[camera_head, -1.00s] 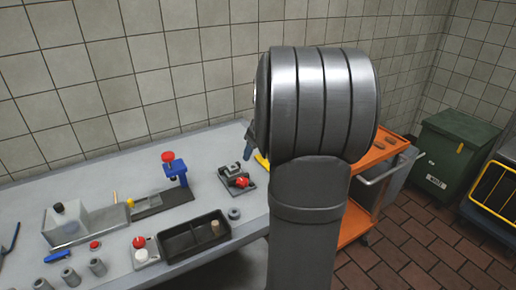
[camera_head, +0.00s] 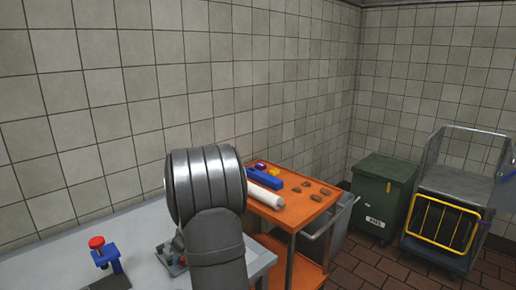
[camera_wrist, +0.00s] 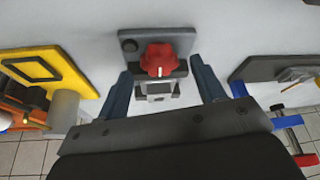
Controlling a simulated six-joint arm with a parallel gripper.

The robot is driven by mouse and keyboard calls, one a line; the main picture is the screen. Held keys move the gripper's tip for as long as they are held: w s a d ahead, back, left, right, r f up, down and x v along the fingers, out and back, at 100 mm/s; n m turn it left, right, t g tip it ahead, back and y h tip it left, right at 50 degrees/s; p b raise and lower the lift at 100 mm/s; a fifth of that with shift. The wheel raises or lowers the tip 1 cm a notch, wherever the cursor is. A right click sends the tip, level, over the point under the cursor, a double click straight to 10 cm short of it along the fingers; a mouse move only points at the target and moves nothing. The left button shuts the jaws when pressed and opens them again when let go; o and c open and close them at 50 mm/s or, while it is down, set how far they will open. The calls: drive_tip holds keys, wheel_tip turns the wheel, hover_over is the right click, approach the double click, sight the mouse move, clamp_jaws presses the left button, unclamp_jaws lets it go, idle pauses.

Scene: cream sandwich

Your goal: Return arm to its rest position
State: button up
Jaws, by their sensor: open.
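My gripper (camera_wrist: 160,72) is open, with its two blue-grey fingers spread apart in the wrist view. A small fixture with a red knob (camera_wrist: 158,60) on a dark base plate shows between and beyond the fingers. The fingers look apart from the knob, but their height over the bench is hard to judge. In the head view, my grey arm stands in front and hides the gripper. Part of the fixture (camera_head: 170,258) shows at the arm's left edge.
A blue clamp with a red top (camera_head: 107,256) stands on the grey bench (camera_head: 140,232). An orange cart (camera_head: 300,214) carrying a white roll and blue parts stands right of the arm. A yellow plate (camera_wrist: 62,64) lies left in the wrist view. A green bin (camera_head: 384,185) stands farther right.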

drive_tip(key=shift+x, duration=0.9)
drive_tip(key=shift+r, duration=0.2)
